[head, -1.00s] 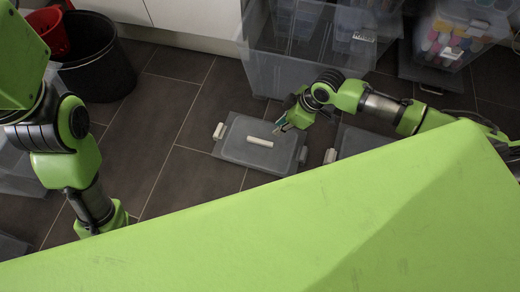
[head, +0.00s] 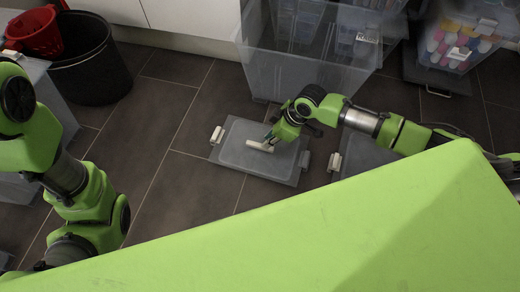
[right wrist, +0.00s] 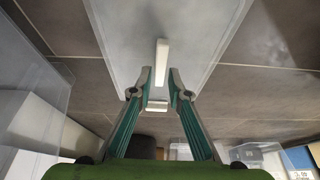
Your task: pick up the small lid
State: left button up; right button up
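The small lid is a grey translucent rectangular lid (head: 235,158) lying flat on the floor in the head view. It has a white bar handle (head: 260,146) in its middle and a white clip (head: 217,135) at its left end. My right gripper (head: 270,141) is over the lid at the handle. In the right wrist view the lid (right wrist: 115,25) fills the top middle. The open fingers (right wrist: 160,76) stand on either side of the handle (right wrist: 162,55), with gaps showing. Contact with the lid cannot be told. My left gripper is out of view.
Another grey lid (head: 365,152) with a white clip (head: 335,162) lies to the right, partly behind my arm. A large clear bin (head: 300,75) stands just behind. A black bucket (head: 95,65) and a red basket (head: 35,32) are back left. Tiled floor left of the lid is clear.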

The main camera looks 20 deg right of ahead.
aim_at(260, 145)
jog(key=shift+w+a+f+b, duration=0.15)
jog(key=shift+a+f+b, duration=0.15)
jog(key=shift+f+b, duration=0.2)
jog(key=b+x, duration=0.3)
jog(key=shift+w+a+f+b, duration=0.2)
jog(key=shift+a+f+b, duration=0.05)
jog(key=shift+a+b, duration=0.05)
grip_shut()
